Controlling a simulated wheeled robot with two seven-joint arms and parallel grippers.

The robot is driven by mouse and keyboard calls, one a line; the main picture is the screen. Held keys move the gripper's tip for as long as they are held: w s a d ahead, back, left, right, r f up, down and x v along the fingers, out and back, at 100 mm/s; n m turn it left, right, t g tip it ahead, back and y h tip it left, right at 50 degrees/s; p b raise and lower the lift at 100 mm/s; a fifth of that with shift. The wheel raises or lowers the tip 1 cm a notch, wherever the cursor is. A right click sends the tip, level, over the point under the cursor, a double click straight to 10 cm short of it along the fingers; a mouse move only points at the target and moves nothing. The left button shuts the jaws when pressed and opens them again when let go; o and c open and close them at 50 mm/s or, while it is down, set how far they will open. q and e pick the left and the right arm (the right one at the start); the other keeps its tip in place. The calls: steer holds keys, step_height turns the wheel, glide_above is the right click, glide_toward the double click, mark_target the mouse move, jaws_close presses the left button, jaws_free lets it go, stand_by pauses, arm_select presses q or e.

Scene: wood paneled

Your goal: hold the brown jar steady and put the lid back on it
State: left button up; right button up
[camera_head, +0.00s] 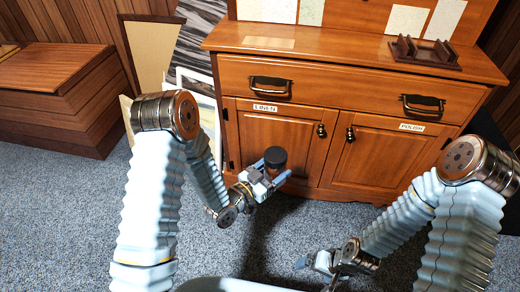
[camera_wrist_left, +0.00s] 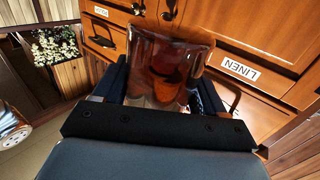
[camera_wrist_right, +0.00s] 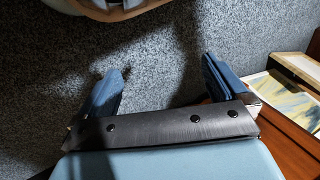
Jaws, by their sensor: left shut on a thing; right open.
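The brown jar (camera_wrist_left: 170,60) is glossy, see-through brown glass in the left wrist view, between the fingers of my left gripper (camera_wrist_left: 158,85). In the head view my left gripper (camera_head: 268,183) holds it in the air before the cabinet's left door. There its dark round top (camera_head: 275,156) shows; I cannot tell whether this is a lid or the mouth. I see no separate lid for certain. My right gripper (camera_head: 312,263) is low in the head view, to the right of and nearer than the jar. In the right wrist view its fingers (camera_wrist_right: 162,75) are apart and empty.
A wooden cabinet (camera_head: 340,90) with a drawer and two doors labelled LINEN and POLISH stands ahead. A dark wooden rack (camera_head: 426,52) sits on its top at the right. Framed boards (camera_head: 200,90) lean at its left. Grey carpet (camera_head: 80,210) is open in front.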

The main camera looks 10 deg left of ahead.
arm_select(q)
steer(key=shift+s+d+f+m+g+h, duration=0.25)
steer(key=shift+d+f, duration=0.15)
steer(key=shift+d, duration=0.1)
steer(key=shift+s+d+f+m+g+h, duration=0.15)
steer(key=shift+s+d+f+m+h, duration=0.1)
steer(key=shift+d+f, duration=0.2)
